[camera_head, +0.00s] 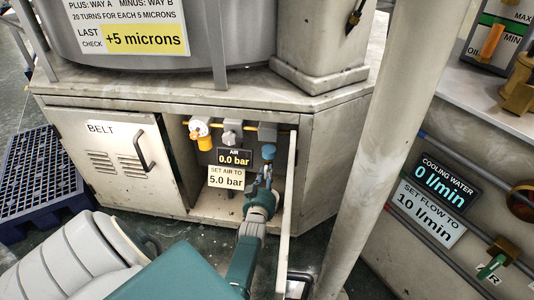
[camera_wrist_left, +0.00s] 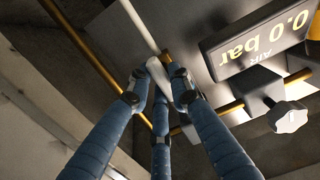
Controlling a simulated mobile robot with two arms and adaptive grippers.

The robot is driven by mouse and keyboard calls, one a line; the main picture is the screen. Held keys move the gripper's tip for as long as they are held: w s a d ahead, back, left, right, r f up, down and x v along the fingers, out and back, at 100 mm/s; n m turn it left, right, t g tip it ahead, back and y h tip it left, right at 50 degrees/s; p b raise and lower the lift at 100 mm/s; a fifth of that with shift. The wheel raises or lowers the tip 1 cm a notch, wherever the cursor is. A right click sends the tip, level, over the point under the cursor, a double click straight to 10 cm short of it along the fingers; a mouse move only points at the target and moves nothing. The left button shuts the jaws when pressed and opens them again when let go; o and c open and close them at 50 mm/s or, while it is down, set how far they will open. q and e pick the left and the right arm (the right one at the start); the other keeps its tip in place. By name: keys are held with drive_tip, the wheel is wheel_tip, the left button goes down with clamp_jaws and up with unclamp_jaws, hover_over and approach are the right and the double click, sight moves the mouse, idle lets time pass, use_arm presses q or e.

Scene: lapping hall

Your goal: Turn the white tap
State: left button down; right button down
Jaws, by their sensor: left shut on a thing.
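My left gripper (camera_head: 267,166) reaches into the open cabinet bay, to the right of the air display (camera_head: 234,158). In the left wrist view its blue fingers (camera_wrist_left: 158,88) are closed around a short white handle, which looks like the white tap (camera_wrist_left: 159,72). The fingers hide part of it, and in the head view the gripper hides it. The air display reads 0.0 bar; it shows upside down in the left wrist view (camera_wrist_left: 262,40). A sign (camera_head: 226,178) below it says to set air to 5.0 bar. My right gripper is not in view.
A pale knob (camera_head: 231,131) and a yellow-and-white fitting (camera_head: 201,134) sit left of the gripper along a brass pipe. The open cabinet door (camera_head: 288,205) stands close to the gripper's right. A pale post (camera_head: 376,150) rises further right. The belt door (camera_head: 118,160) is shut.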

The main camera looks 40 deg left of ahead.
sight(269, 146)
use_arm(q)
drive_tip(key=shift+d, duration=0.1)
drive_tip(key=c, duration=1.6)
unclamp_jaws()
wheel_tip(269, 146, up, 10)
drive_tip(key=shift+f, duration=0.1)
